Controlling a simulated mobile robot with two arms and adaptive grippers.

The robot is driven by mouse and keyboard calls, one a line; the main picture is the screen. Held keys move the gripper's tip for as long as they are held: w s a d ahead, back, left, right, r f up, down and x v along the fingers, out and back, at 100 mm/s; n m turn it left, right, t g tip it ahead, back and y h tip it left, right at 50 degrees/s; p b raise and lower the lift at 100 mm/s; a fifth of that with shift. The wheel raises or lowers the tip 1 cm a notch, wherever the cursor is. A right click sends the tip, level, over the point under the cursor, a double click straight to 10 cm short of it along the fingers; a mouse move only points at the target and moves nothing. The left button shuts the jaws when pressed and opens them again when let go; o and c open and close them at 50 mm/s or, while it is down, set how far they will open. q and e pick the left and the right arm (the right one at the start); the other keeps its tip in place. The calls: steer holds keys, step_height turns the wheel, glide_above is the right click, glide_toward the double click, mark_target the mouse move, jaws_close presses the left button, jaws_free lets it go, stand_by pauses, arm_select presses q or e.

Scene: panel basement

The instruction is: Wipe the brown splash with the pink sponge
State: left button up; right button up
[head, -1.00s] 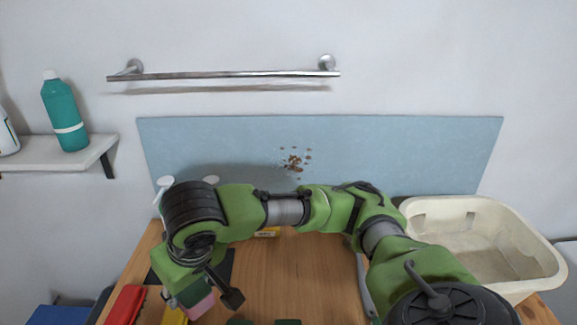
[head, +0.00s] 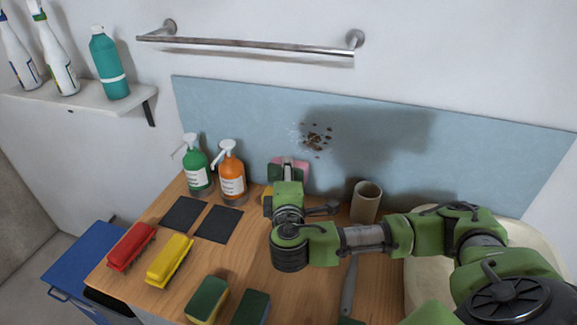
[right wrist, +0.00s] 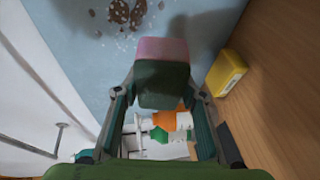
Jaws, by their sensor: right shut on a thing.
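The brown splash (head: 316,138) is a cluster of brown specks with whitish spots beside it, on the light blue wall panel (head: 460,150). It also shows at the top of the right wrist view (right wrist: 125,12). My right gripper (head: 288,172) is shut on the pink sponge (head: 303,166), which has a dark green layer on the gripper side. In the right wrist view the sponge (right wrist: 162,50) sits between the fingers, pink face toward the panel. The sponge is below and left of the splash; I cannot tell whether it touches the panel. My left gripper is not in view.
Green (head: 196,168) and orange (head: 231,175) pump bottles stand left of my gripper. A brown cup (head: 366,203) stands to its right. Red (head: 131,246) and yellow (head: 170,260) brushes and other sponges (head: 207,299) lie nearer. A metal rail (head: 250,43) hangs above the panel.

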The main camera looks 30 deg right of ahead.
mark_target(296, 143)
steer(key=shift+s+d+r+n+t, duration=0.15)
steer(key=shift+s+r+n+t, duration=0.05)
steer(key=shift+r+n+t, duration=0.55)
steer(key=shift+r+t, duration=0.2)
steer(key=shift+t, duration=0.15)
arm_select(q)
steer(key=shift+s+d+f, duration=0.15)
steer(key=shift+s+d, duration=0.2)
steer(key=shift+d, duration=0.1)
arm_select(e)
steer(key=shift+w+d, duration=1.9)
steer(key=shift+d, duration=0.3)
arm_select(q)
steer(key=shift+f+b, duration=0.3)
steer(key=shift+b, duration=0.2)
arm_select(e)
steer(key=shift+w+d, duration=0.6)
steer(key=shift+d, duration=0.1)
